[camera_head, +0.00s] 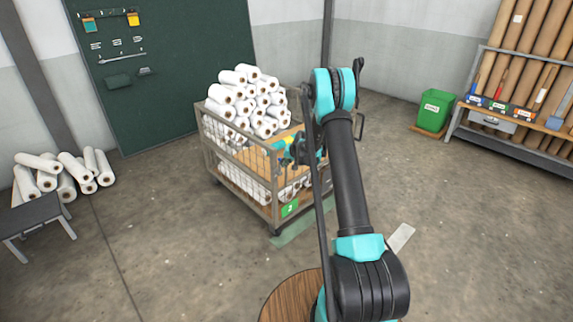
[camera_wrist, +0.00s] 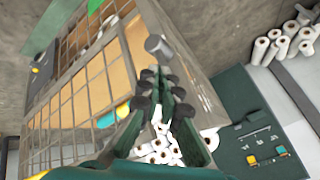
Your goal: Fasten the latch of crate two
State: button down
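The wheeled crate (camera_head: 240,165) has mesh sides and a green tag (camera_head: 290,208) with a small white mark at its front lower corner. White rolls (camera_head: 252,98) are heaped in it, with more rolls low down behind the mesh. My gripper (camera_head: 298,148) is at the crate's near right side, partly hidden by my arm. In the wrist view, the fingertips (camera_wrist: 157,76) come close together just below a short grey cylinder (camera_wrist: 155,44) on the crate's corner. I cannot tell whether they touch it or how far they are open. No latch can be made out clearly.
A green bin (camera_head: 435,108) stands at the right by a rack (camera_head: 515,150) of brown tubes. Loose white rolls (camera_head: 72,172) and a grey stool (camera_head: 33,215) are at the left. A dark green board (camera_head: 165,60) stands behind the crate.

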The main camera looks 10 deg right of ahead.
jog(key=shift+a, duration=0.15)
jog(key=s+d, duration=0.1)
jog(key=d, duration=0.4)
jog(key=s+d+r+n+h, duration=0.1)
jog(key=s+r, duration=1.4)
jog(key=s, duration=0.2)
jog(key=s+d+r+n+g+h, duration=0.1)
jog(key=s+d+g+h, duration=0.1)
jog(key=s, duration=3.5)
jog(key=shift+d+r+n+h, duration=0.2)
jog(key=shift+n+h, duration=0.2)
